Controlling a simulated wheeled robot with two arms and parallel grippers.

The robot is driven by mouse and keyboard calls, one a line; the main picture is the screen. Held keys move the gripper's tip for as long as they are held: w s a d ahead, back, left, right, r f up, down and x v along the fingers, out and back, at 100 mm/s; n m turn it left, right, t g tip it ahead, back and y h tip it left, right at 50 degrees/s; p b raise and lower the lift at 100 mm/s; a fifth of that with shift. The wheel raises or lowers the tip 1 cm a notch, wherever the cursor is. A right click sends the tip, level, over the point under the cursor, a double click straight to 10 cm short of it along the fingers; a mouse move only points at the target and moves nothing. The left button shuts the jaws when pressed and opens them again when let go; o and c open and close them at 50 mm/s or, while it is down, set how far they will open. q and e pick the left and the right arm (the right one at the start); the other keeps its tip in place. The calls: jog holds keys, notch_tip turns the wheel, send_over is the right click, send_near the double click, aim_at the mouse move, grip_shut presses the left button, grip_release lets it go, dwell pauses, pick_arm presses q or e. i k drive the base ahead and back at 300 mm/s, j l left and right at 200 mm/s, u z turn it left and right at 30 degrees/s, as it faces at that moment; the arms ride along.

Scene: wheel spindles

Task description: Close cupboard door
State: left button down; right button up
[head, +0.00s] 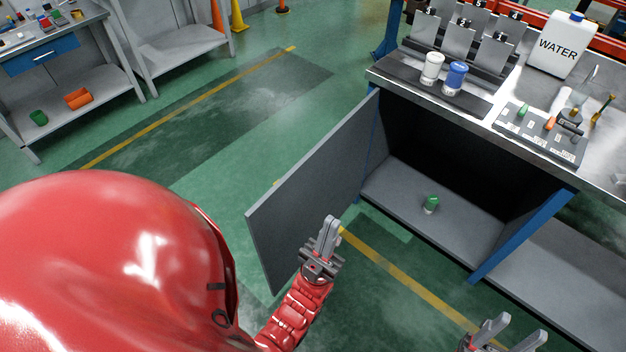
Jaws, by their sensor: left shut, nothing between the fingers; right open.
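The grey cupboard door (312,190) stands wide open, swung out to the left from its hinge side at the blue post. The cupboard (480,218) is open, and its dark inside and lower shelf show. My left gripper (331,222) is shut and empty. It is in front of the door's inner face near the lower outer part; I cannot tell if it touches the door. My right gripper (512,326) is open at the bottom right edge, below the cupboard front, partly cut off by the frame.
The worktop (505,95) above holds white and blue canisters, a water jug (560,44) and a tool tray (541,133). Shelving (70,75) stands far left. Green floor is clear beyond the door.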

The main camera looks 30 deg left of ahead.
aim_at(327, 179)
jog(key=k+j+z, duration=0.1)
jog(key=j, duration=0.3)
jog(key=k+j+z, duration=0.15)
jog(key=j, duration=0.2)
jog(key=k+j+z, duration=0.1)
jog(key=j, duration=0.3)
jog(key=k+j+z, duration=0.1)
jog(key=k+j, duration=0.15)
jog(key=k+j+z, duration=0.1)
jog(key=j+z, duration=0.25)
jog(key=j, duration=1.8)
jog(key=k+j+z, duration=0.15)
jog(key=k+j, duration=0.5)
jog(key=j, duration=0.1)
